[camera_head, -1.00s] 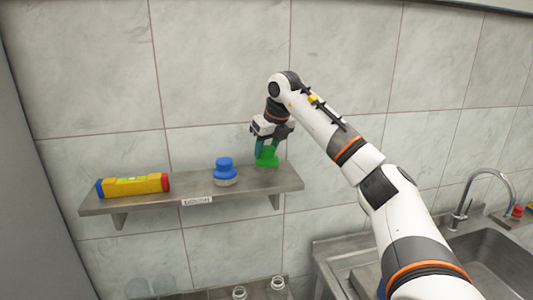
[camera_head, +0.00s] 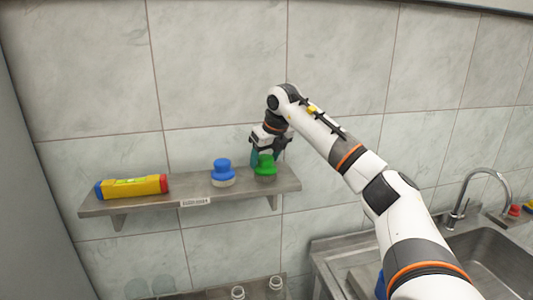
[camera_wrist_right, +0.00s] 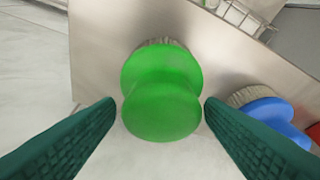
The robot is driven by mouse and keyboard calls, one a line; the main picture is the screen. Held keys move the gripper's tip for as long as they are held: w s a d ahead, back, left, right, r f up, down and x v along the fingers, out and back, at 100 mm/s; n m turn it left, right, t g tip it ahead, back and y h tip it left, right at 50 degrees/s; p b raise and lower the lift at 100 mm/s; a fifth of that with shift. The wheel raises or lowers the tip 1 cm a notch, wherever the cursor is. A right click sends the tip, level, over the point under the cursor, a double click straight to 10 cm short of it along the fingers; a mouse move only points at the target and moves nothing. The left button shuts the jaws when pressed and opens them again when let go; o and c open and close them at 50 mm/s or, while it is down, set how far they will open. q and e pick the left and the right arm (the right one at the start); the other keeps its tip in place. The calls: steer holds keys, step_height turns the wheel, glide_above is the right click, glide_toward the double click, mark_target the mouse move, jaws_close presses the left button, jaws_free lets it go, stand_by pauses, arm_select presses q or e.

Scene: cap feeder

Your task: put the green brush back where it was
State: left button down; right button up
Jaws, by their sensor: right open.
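The green brush (camera_head: 265,166) stands upright on the right part of the wall shelf (camera_head: 240,186), bristles down. My right gripper (camera_head: 268,157) is at the brush from above and behind. In the right wrist view the green brush (camera_wrist_right: 160,90) lies between the two open teal fingers (camera_wrist_right: 160,115), with a small gap at each side. The left gripper is not in view.
A blue brush (camera_head: 223,172) stands to the left of the green one on the shelf; it also shows in the right wrist view (camera_wrist_right: 270,112). A yellow, red and blue box (camera_head: 132,186) lies at the shelf's left end. A sink (camera_head: 490,240) is at right.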

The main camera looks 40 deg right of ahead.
steer(key=shift+r, duration=0.25)
steer(key=b+v, duration=0.4)
steer(key=v, duration=0.7)
steer(key=shift+s+r, duration=0.2)
steer(key=shift+r, duration=0.15)
